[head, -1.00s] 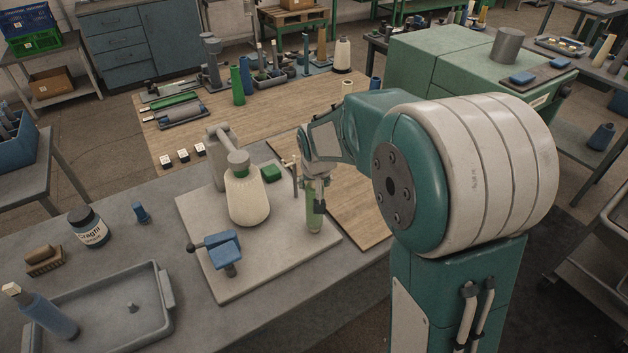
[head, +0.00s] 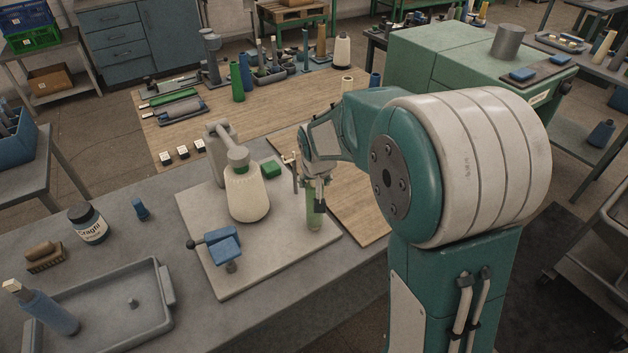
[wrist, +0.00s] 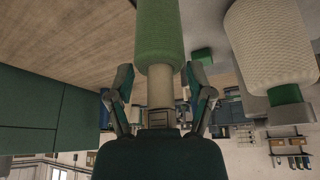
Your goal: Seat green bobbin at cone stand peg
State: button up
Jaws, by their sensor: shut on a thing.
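The green bobbin (head: 314,217) is upright under my gripper (head: 316,184), over the right part of the pale base board (head: 245,277). In the wrist view the green bobbin (wrist: 158,38) shows a green body and a bare pale tube end. My gripper (wrist: 160,80) is shut on that pale end, one finger on each side. The bobbin's lower end looks at or close to the board; I cannot tell whether it touches. No separate peg shows under the bobbin; that spot is hidden.
A cream yarn cone (head: 247,194) under a grey arm stands left of the bobbin. A blue clamp-like part (head: 223,245) is in front, and a green block (head: 271,170) behind. A grey tray (head: 100,305) lies at the left front.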

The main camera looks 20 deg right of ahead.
jog(key=o, duration=1)
jog(key=shift+v, duration=5.95)
jog(key=shift+n+t+y, duration=0.3)
jog(key=shift+n+t, duration=0.2)
jog(key=shift+n, duration=0.3)
jog(key=s, duration=0.7)
jog(key=s+r, duration=0.1)
jog(key=s, duration=0.7)
jog(key=s+r, duration=0.1)
jog(key=s, duration=0.7)
jog(key=shift+d, duration=0.3)
